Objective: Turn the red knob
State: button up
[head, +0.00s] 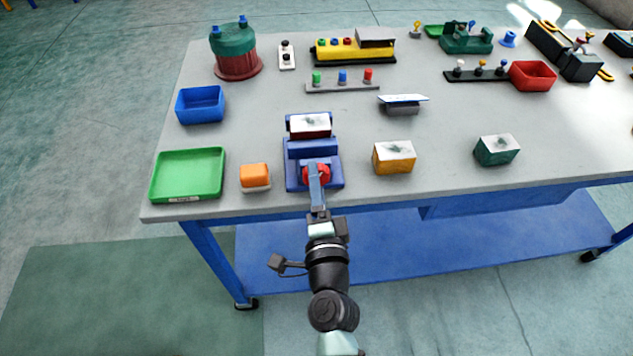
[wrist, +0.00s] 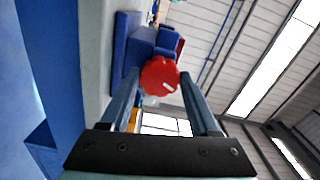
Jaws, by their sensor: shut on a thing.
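The red knob (head: 324,174) sits on the front of a blue fixture (head: 297,176) near the table's front edge. It also shows in the wrist view as a red scalloped disc (wrist: 160,76) with a white mark near its lower right. My gripper (head: 316,172) reaches in from the front, and its fingers partly hide the knob in the head view. In the wrist view my gripper (wrist: 158,82) has one finger on each side of the knob and is shut on it. The finger contact at the far tips is partly hidden by the knob.
An orange block (head: 254,176) and a green tray (head: 187,176) lie left of the fixture. A yellow block (head: 394,157) and a dark green block (head: 496,150) stand to the right. A strip with coloured buttons (head: 342,86) lies behind. The table's front strip between the blocks is clear.

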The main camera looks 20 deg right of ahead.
jog(key=o, duration=1.4)
jog(key=shift+c, duration=0.2)
jog(key=shift+s, duration=0.1)
jog(key=b+v, duration=0.3)
jog(key=v, duration=0.9)
jog(key=shift+s, duration=0.4)
jog(key=shift+w+a+r, duration=0.1)
jog(key=shift+a, duration=0.05)
